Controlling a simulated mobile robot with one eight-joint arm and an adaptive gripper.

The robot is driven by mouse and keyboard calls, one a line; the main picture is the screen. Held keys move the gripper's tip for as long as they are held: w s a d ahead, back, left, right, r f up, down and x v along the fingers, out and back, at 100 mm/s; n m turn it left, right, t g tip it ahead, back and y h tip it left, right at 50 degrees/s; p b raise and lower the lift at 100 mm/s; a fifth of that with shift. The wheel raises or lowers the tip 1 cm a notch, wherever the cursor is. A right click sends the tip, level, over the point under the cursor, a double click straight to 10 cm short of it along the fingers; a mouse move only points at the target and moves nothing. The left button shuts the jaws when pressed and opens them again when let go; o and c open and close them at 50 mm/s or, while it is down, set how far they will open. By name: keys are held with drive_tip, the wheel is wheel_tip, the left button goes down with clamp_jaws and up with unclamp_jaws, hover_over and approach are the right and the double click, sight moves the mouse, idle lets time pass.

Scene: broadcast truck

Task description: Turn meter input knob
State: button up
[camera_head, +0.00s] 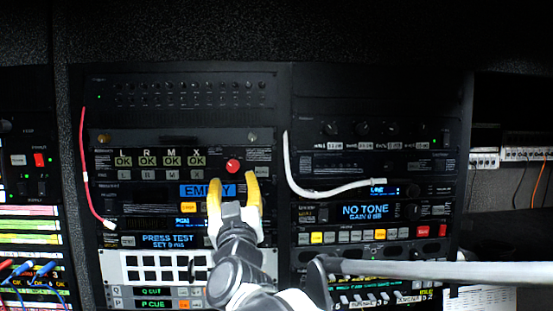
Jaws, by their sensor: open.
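A round red knob (233,166) sits on the rack panel at the right of the meter unit (178,142). The unit has L, R, M and X columns with OK windows. The knob has a small light mark; its angle is too small to read. My gripper (233,182) has yellow fingertips and points up toward the knob. Its two fingers are apart, one to the lower left and one to the lower right of the knob in the picture. The gap between them is empty. I cannot tell whether either finger touches the panel. The knob is not covered.
Below the knob is a blue display (200,190), partly behind my gripper. A red cable (86,175) hangs at the left. A white cable (300,185) loops across the right rack. Lower left are blue patch cords (35,270). My arm covers part of the lower panels.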

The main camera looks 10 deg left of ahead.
sight(233, 168)
drive_tip(key=p+x, duration=0.2)
drive_tip(key=x, duration=0.5)
drive_tip(key=shift+w, duration=0.2)
clamp_jaws()
